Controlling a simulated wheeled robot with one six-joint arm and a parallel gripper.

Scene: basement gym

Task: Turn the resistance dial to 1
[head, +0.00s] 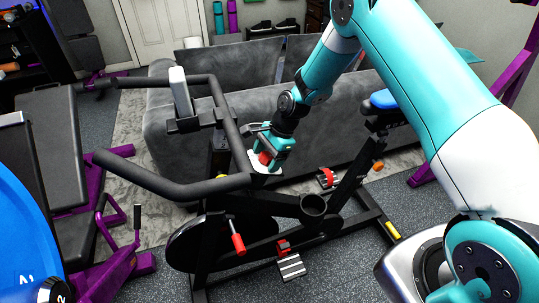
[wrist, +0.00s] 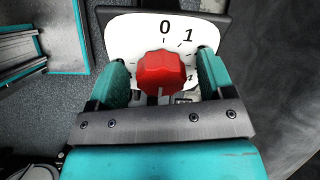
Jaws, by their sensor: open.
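The resistance dial (wrist: 165,71) is a red, faceted knob on a white scale plate (wrist: 122,36). The plate's marks 0 and 1 show above the knob, with 1 to the right of 0. Lower marks are partly hidden by my fingers. Which mark the knob points to I cannot tell. My gripper (head: 268,153) is open, with one teal finger on each side of the knob. A gap shows between the knob and each finger in the wrist view. In the head view the dial (head: 264,158) is mostly hidden behind my gripper, on the exercise bike's frame.
The exercise bike's black handlebar (head: 180,190) runs close to the left of my gripper. A grey sofa (head: 350,125) stands behind the bike. A red-handled lever (head: 237,243) and a pedal (head: 290,265) are lower down. Purple-framed gym equipment (head: 110,262) stands at the left.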

